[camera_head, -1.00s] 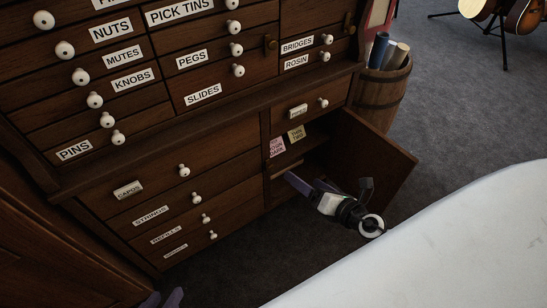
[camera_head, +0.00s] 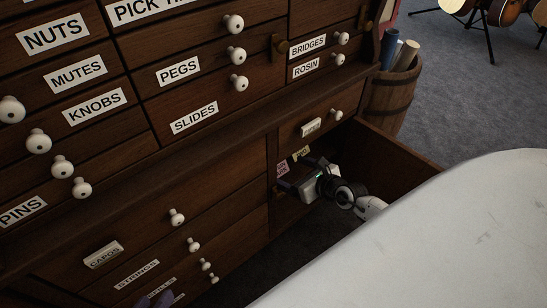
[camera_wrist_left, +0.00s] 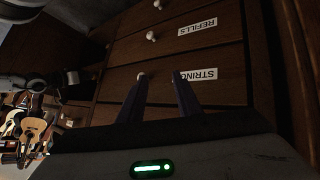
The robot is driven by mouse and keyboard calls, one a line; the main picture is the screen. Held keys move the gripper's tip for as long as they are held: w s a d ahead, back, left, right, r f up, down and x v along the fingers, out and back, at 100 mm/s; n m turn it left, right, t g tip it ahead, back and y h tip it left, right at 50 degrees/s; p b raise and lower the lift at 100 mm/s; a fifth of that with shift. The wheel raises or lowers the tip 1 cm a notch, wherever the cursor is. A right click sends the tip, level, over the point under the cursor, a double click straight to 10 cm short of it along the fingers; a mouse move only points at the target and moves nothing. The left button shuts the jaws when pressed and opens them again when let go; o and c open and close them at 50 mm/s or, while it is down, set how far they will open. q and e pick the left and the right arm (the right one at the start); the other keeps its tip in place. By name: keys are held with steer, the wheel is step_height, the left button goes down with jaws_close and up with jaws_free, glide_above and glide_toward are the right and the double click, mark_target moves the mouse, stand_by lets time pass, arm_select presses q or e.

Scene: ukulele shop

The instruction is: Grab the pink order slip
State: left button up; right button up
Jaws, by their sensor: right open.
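The pink order slip (camera_head: 283,169) hangs inside the open lower cupboard at the right of the cabinet, partly cut off by the cupboard's left edge. My right gripper (camera_head: 283,184) is open and reaches into the cupboard just below the pink slip. I cannot tell whether a finger touches the slip. My left gripper (camera_head: 153,298) is at the bottom edge of the head view, in front of the lower drawers and away from the slip. In the left wrist view its two purple fingers (camera_wrist_left: 160,82) are spread with nothing between them.
A yellow slip (camera_head: 301,154) hangs beside the pink one. The open cupboard door (camera_head: 395,158) stands to the right of my right arm. A barrel (camera_head: 391,100) with rolled papers is behind it. White drawer knobs stick out along the cabinet, including one above the refills drawer (camera_wrist_left: 197,27).

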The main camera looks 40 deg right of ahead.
mark_target(279, 170)
steer(key=b+x, duration=0.2)
steer(key=x, duration=0.1)
steer(key=a+b+x, duration=0.1)
steer(key=x, duration=0.1)
steer(key=shift+w+f, duration=0.15)
steer(key=shift+w, duration=0.4)
arm_select(q)
steer(key=d+r, duration=0.1)
steer(key=d+r+t+h, duration=0.1)
steer(key=r, duration=0.1)
steer(key=shift+w+h, duration=0.2)
steer(key=shift+h, duration=0.1)
arm_select(e)
steer(key=c, duration=1.1)
steer(key=shift+c, duration=0.2)
